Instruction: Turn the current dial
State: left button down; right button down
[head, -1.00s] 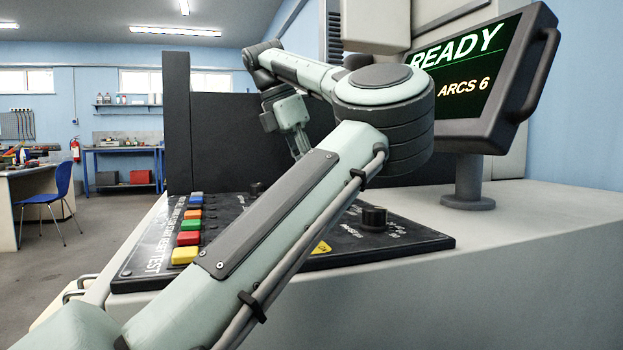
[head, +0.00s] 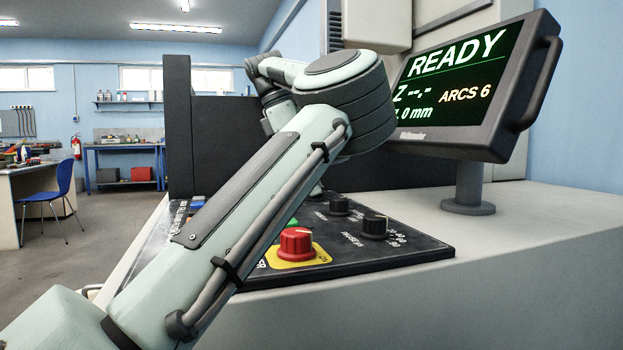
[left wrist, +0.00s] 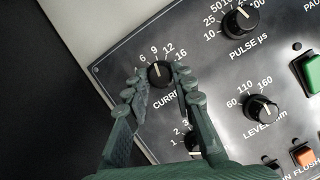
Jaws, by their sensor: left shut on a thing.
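The current dial (left wrist: 160,76) is a round black knob in the left wrist view, with a white mark pointing near the 9 on its scale. Its label reads partly "CURR"; a finger hides the rest. My left gripper (left wrist: 160,71) has one fingertip on each side of this dial and is shut on it. In the head view my left arm hides the gripper and the dial. The control panel (head: 400,252) slopes on the machine's front. My right gripper is not in view.
Nearby are the pulse dial (left wrist: 238,21), the level dial (left wrist: 261,108), another black dial partly behind a finger, and a green button (left wrist: 313,72). A red mushroom button (head: 296,243) sits close to my forearm. The screen (head: 468,90) reads READY.

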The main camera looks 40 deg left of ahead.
pick_arm(q)
jog(key=c, duration=1.3)
grip_release()
jog(key=shift+r, duration=0.1)
jog(key=v, duration=1.1)
jog(key=shift+s+r, duration=0.1)
jog(key=shift+r, duration=0.3)
